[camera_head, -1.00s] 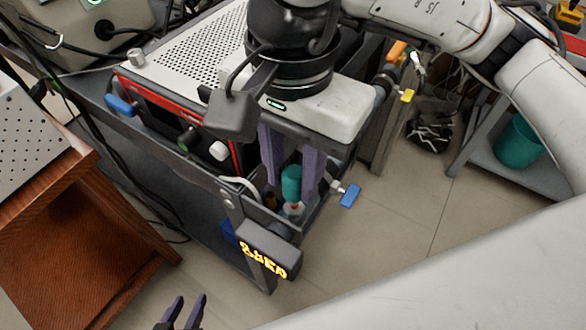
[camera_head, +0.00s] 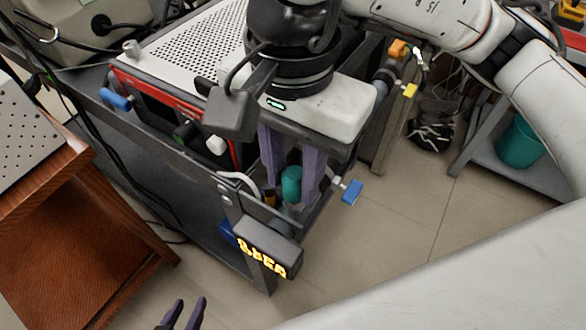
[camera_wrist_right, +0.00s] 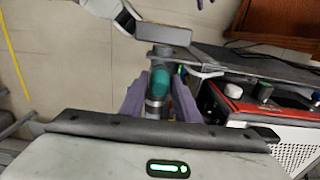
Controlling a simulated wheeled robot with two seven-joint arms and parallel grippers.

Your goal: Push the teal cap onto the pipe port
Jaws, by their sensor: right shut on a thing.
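The teal cap (camera_head: 291,184) stands between the two purple fingers of my right gripper (camera_head: 291,188), above the front corner of the dark cart. The right gripper points down and is shut on the cap. In the right wrist view the teal cap (camera_wrist_right: 161,82) shows between the fingers, with a grey cylindrical piece (camera_wrist_right: 155,103) against it. The pipe port is not clearly visible; the cap, fingers and cart frame hide the spot below. My left gripper (camera_head: 184,312) is at the bottom edge of the head view, its fingertips apart and empty.
A box with a red-edged front (camera_head: 190,115) and perforated top sits on the cart behind the gripper. A glowing display (camera_head: 265,248) and a blue-handled valve (camera_head: 352,191) flank the corner. A wooden cabinet (camera_head: 85,240) stands left.

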